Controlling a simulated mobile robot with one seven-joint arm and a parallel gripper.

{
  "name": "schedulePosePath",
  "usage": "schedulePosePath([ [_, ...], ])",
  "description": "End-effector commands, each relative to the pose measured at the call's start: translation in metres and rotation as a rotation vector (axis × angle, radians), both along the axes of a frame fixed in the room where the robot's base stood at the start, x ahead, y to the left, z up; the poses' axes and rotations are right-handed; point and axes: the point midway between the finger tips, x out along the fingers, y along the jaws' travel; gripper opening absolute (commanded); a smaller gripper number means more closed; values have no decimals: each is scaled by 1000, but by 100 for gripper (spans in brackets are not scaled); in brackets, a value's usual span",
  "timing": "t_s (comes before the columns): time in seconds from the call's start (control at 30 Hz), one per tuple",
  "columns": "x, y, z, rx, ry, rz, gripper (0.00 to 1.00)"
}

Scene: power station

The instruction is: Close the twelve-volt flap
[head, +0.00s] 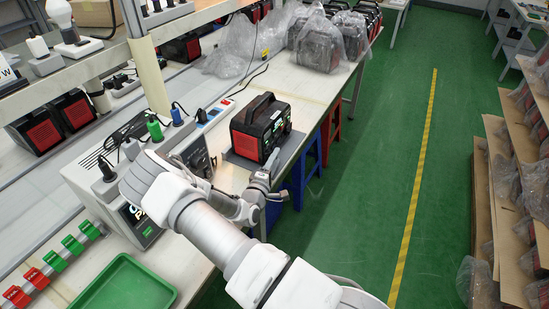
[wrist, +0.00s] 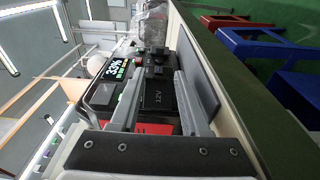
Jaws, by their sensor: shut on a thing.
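The black and red power station (head: 262,128) stands on a dark mat at the right edge of the workbench. It also shows turned on its side in the wrist view (wrist: 103,93), with a lit display. Its dark twelve-volt flap (wrist: 158,95), marked "12V", lies between my two fingers in the wrist view. My gripper (wrist: 158,76) is at the front of the station, with a finger on either side of the flap, and is shut on it. In the head view my gripper (head: 264,176) is low at the station's front. The flap's hinge and opening angle cannot be made out.
A large power unit with plugs (head: 130,190) stands on the bench left of my arm. A green tray (head: 125,287) is at the near edge. Blue stools (head: 308,165) stand below the bench. Plastic-wrapped units (head: 320,45) are behind. The green aisle floor is clear.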

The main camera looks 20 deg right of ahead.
Motion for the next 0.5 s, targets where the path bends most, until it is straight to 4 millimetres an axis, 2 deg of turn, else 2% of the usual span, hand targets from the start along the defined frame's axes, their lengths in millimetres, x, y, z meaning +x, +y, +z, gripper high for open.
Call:
schedulePosePath([
  [0.03, -1, -2, 4, -2, 5, 30, 0],
  [0.5, 10, -8, 4, 0, 4, 375, 0],
])
